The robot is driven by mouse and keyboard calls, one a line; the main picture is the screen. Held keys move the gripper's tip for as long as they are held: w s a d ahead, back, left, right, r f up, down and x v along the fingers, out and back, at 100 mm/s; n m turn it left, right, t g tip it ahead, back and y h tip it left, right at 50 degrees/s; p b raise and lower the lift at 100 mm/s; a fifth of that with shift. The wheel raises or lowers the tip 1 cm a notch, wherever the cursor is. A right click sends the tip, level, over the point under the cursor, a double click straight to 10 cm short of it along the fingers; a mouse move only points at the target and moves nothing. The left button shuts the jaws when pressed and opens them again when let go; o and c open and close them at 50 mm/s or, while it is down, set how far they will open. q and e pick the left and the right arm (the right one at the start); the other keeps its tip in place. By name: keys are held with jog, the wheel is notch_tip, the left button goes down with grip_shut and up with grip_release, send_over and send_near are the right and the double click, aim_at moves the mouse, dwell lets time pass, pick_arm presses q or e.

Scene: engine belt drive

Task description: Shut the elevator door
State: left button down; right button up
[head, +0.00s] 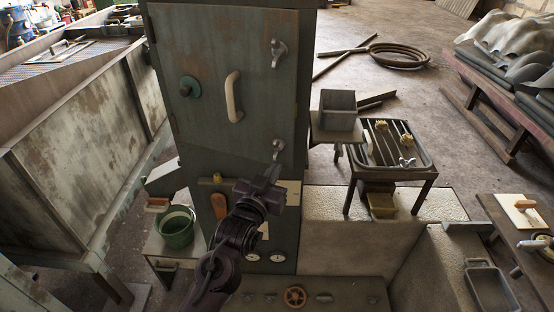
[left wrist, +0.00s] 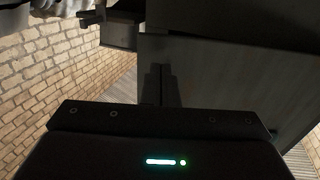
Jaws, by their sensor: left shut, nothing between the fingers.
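The elevator door (head: 210,60) is a worn grey-green panel on the tall cabinet in the middle of the head view. It has a pale upright handle (head: 233,97) and a round teal knob (head: 190,87). It looks about flush with its frame; a small gap cannot be ruled out. Two metal latches, an upper one (head: 278,52) and a lower one (head: 278,150), sit at its right edge. My left gripper (head: 272,176) is shut and empty, just below the lower latch; contact cannot be told. Its fingers (left wrist: 158,85) show before a dark grey panel in the left wrist view.
A control ledge with a wooden handwheel (head: 295,296) lies below the cabinet. A green bucket (head: 177,228) stands at left. A slatted metal table (head: 398,150) and a grey box (head: 338,108) stand at right.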

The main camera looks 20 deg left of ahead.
pick_arm(q)
jog(key=shift+w+r, duration=0.1)
jog(key=shift+w, duration=0.8)
jog(key=shift+w+p, duration=0.25)
jog(key=shift+p, duration=0.05)
pick_arm(e)
jog(key=shift+s+a+r, duration=0.2)
jog(key=shift+a+r, duration=0.35)
jog(key=shift+a, duration=0.05)
pick_arm(q)
jog(key=shift+w, duration=0.1)
pick_arm(e)
jog(key=shift+f, duration=0.1)
